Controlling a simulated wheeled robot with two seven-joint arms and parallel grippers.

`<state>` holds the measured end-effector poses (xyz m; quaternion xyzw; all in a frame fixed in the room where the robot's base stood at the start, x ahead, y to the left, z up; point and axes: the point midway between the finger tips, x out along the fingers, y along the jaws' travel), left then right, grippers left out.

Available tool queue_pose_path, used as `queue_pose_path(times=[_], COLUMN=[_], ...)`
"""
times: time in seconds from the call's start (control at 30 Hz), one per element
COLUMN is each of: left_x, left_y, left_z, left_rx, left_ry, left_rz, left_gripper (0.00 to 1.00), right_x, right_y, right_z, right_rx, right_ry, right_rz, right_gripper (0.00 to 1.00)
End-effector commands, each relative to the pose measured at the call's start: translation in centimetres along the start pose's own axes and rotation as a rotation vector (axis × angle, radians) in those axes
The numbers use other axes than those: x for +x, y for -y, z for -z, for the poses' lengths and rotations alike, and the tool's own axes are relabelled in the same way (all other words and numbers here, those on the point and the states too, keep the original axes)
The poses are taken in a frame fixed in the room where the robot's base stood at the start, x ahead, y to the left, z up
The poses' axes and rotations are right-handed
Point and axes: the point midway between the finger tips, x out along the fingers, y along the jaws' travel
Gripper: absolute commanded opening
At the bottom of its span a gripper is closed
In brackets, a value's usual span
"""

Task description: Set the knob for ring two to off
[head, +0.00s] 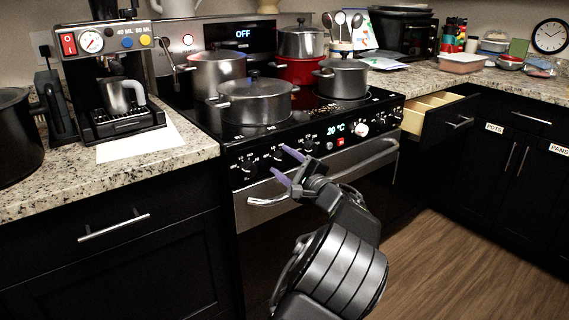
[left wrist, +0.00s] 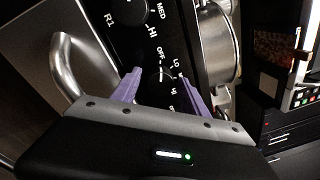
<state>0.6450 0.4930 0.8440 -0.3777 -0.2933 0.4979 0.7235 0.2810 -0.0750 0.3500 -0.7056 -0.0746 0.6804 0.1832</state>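My left gripper (head: 281,160) has two purple fingers and is at the stove's black front panel, in front of a black knob (head: 278,154), second from the left. In the left wrist view the fingers (left wrist: 159,74) are apart, on either side of this dark knob (left wrist: 158,75), with OFF, LO and HI marks around it. Its pointer and any finger contact are unclear. The neighbouring knob (left wrist: 128,12) has the label R1 beside it; it is leftmost in the head view (head: 247,165). My right gripper is not in view.
Another black knob (head: 308,145) and a white oven knob (head: 362,130) are further right on the panel. The steel oven handle (head: 340,163) runs below. Several pots, one a wide pot (head: 255,102), stand on the cooktop. An open drawer (head: 432,113) sticks out at right.

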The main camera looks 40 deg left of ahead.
Motion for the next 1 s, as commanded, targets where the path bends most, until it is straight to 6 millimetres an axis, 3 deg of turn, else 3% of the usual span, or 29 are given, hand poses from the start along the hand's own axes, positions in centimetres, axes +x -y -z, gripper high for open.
queue_pose_path(times=[0.43, 0.8, 1.0], left_x=[-0.8, -6.4, -7.8], left_y=[0.1, 0.1, 0.0], left_z=[0.1, 0.0, 0.0], left_rx=[0.0, 0.001, 0.001], left_ry=[-0.002, -0.003, -0.001], left_rz=[0.001, 0.001, 0.001], left_gripper=[0.58, 0.58, 0.58], right_x=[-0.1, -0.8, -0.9], right_y=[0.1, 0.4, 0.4], right_z=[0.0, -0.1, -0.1], right_rx=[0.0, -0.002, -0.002], right_ry=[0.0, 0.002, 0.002], right_rz=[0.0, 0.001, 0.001], right_gripper=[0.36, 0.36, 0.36])
